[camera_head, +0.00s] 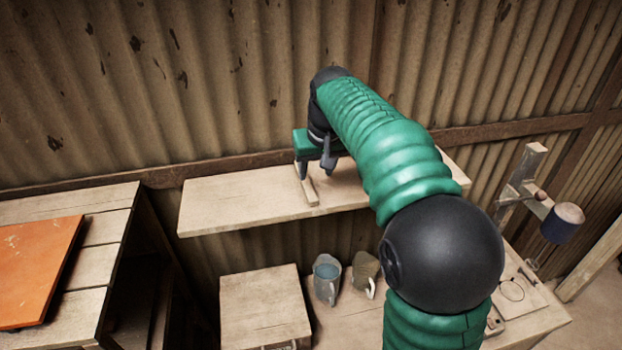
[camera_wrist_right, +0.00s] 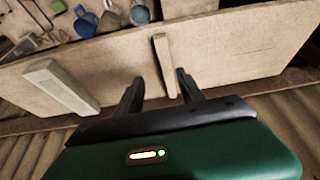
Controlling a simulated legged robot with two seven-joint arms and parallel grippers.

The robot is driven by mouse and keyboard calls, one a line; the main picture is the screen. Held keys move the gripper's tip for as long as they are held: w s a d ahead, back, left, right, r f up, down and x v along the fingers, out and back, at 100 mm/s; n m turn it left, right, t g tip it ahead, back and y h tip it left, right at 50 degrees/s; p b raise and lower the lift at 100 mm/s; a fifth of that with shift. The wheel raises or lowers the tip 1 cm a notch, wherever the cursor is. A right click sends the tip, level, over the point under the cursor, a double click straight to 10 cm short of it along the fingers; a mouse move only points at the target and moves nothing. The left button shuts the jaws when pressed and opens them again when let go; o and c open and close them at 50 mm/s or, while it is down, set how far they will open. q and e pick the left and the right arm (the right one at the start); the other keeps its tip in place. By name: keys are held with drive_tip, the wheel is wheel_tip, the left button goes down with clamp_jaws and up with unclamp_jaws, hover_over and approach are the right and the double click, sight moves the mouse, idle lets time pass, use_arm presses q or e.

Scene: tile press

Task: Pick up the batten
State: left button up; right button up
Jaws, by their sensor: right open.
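A thin pale wooden batten (camera_head: 309,189) lies on the wall shelf (camera_head: 245,205), running from under my right gripper (camera_head: 317,172) toward the shelf's front edge. In the right wrist view the batten (camera_wrist_right: 165,62) lies between and just beyond the two dark fingertips (camera_wrist_right: 160,79). The right gripper is open, pointing down at the shelf, with its fingers either side of the batten's near end in that view. I cannot tell whether they touch it. A thicker pale wooden block (camera_wrist_right: 62,88) lies to the left in the wrist view; my arm hides it in the head view. My left gripper is not in view.
A corrugated wall (camera_head: 200,80) stands close behind the shelf. An orange board (camera_head: 36,268) lies on a table at left. A wooden post stand (camera_head: 520,190) is at right.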

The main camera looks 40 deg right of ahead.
sight(308, 180)
drive_tip(key=w+f+p, duration=0.1)
drive_tip(key=w+f, duration=0.1)
drive_tip(key=w, duration=0.1)
drive_tip(key=w+f+p, duration=0.1)
drive_tip(key=shift+w+f+p, duration=0.1)
drive_tip(key=shift+w+p, duration=0.25)
drive_tip(key=shift+w, duration=0.05)
drive_tip(key=shift+p+x, duration=0.35)
drive_tip(key=shift+x, duration=0.85)
drive_tip(key=shift+s+d+f, duration=0.15)
drive_tip(key=shift+s+f, duration=0.05)
drive_tip(key=shift+s, duration=0.1)
drive_tip(key=shift+s+d, duration=0.2)
drive_tip(key=shift+s, duration=0.25)
drive_tip(key=shift+c, duration=0.2)
drive_tip(key=shift+w+d, duration=0.15)
drive_tip(key=c, duration=0.5)
drive_tip(key=shift+w+f, duration=0.1)
drive_tip(key=shift+w, duration=0.15)
clamp_jaws()
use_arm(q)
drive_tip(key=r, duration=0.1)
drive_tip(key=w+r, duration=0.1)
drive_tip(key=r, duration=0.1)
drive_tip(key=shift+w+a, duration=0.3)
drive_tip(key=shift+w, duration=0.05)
use_arm(e)
drive_tip(key=shift+a, duration=0.35)
